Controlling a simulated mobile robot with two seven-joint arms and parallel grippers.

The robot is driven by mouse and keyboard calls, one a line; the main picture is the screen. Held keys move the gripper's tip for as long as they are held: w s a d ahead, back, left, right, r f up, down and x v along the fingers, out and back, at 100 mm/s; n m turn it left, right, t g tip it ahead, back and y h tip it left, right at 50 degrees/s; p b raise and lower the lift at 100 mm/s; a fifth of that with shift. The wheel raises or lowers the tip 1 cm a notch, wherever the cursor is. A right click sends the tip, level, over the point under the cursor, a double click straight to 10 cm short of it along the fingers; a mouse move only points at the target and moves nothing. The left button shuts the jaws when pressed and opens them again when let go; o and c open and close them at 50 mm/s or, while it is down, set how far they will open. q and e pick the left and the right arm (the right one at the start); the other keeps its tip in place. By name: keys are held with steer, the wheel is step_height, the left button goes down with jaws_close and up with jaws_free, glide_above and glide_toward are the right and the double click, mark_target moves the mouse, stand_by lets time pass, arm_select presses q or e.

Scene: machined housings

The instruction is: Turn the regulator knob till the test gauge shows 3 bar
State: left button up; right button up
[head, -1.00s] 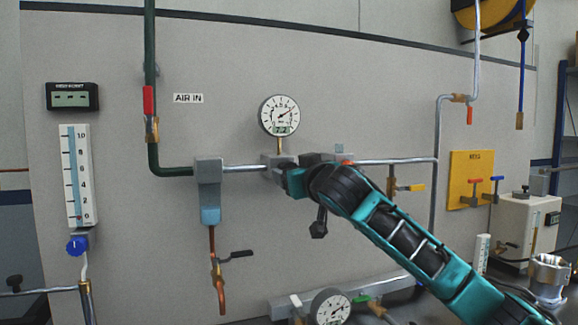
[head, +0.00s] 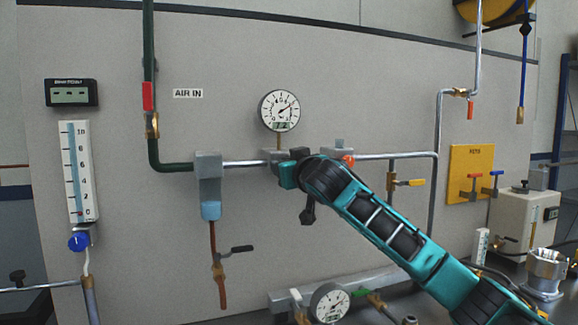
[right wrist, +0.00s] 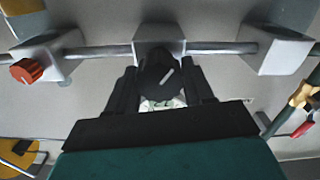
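The round white test gauge (head: 280,110) stands above the pipe in the head view. Its needle points up and to the right; the digits are too small to read surely. The dark regulator knob (right wrist: 158,74) with a pale mark shows in the right wrist view, on a grey block on the pipe. My right gripper (right wrist: 160,78) has one finger on either side of this knob; whether both press on it I cannot tell. In the head view my right gripper (head: 291,172) is at the block below the gauge and hides the knob. My left gripper is not in view.
An orange-red knob (head: 348,160) sits just right of my gripper on the pipe; it also shows in the wrist view (right wrist: 27,71). A grey-blue filter unit (head: 209,188) hangs at left. A second gauge (head: 330,303) is low down.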

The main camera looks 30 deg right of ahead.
steer(key=c, duration=0.5)
steer(key=shift+n, duration=1.3)
steer(key=n, duration=0.3)
steer(key=shift+a, duration=0.1)
steer(key=n, duration=0.6)
steer(key=shift+n, duration=0.4)
steer(key=n, duration=0.6)
steer(key=shift+a+f, duration=0.1)
steer(key=shift+f, duration=0.1)
steer(key=n, duration=0.5)
steer(key=shift+f+n, duration=0.15)
steer(key=shift+n, duration=0.65)
